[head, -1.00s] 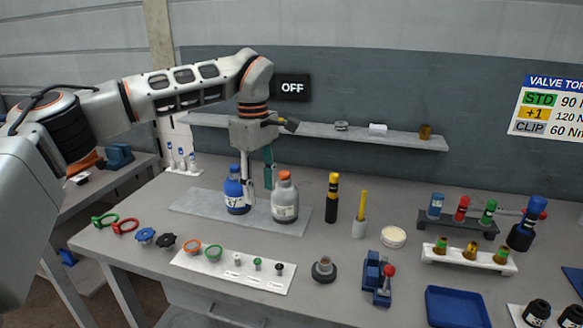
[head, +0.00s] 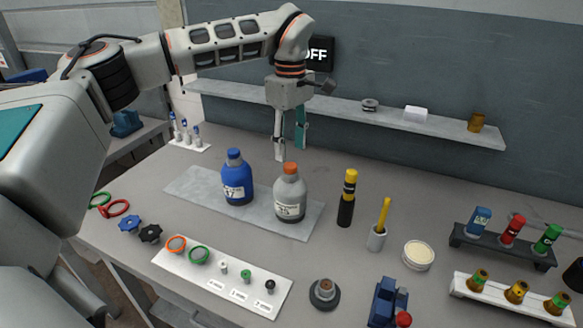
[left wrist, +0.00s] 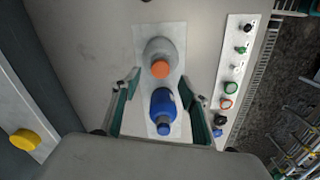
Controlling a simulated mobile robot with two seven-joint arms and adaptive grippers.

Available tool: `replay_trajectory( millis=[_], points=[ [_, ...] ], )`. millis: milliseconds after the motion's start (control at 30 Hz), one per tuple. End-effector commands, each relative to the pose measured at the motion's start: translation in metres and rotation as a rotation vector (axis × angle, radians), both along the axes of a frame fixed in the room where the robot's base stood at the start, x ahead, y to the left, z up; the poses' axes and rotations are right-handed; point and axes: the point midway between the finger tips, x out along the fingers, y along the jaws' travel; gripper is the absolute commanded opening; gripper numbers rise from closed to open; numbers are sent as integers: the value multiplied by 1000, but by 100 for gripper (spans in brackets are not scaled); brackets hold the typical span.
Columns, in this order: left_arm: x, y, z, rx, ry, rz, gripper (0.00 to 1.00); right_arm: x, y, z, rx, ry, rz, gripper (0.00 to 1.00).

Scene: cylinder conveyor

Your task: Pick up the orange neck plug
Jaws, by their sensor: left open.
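The orange neck plug (head: 291,168) sits in the top of an upright grey bottle (head: 290,204) with a white label. In the left wrist view the orange plug (left wrist: 160,69) shows from above, on the grey bottle (left wrist: 160,49). A blue bottle (head: 236,182) stands upright to its left; this blue bottle (left wrist: 163,106) is nearer the gripper's palm in the wrist view. My left gripper (head: 290,150) is open and empty, appearing just above the plug in the head view. Its two fingers (left wrist: 159,80) are spread on either side of the bottles. My right gripper is out of view.
Both bottles stand on a grey plate (head: 188,187). In front lies a white strip (head: 219,284) with rings and small plugs. A black-and-yellow tool (head: 346,198) and a holder with a yellow stick (head: 377,236) stand right. A shelf (head: 345,107) runs behind.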

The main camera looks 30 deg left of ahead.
Motion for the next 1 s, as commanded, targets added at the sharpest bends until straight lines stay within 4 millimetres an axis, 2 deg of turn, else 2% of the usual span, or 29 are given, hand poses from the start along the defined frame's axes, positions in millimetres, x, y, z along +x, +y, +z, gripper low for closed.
replay_trajectory(
  millis=[300, 633, 733, 767, 1000],
  points=[
    [-3, 1, -42, -1, 2, 1, 44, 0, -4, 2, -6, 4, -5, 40],
    [-2, 1, -48, 0, -1, 0, 44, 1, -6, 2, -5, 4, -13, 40],
    [-2, 1, -48, 0, -1, 0, 18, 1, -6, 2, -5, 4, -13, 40],
    [-2, 1, -48, 0, -1, 0, 14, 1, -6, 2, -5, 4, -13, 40],
    [-2, 1, -48, 0, 0, 0, 14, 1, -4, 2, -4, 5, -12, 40]
  ],
)
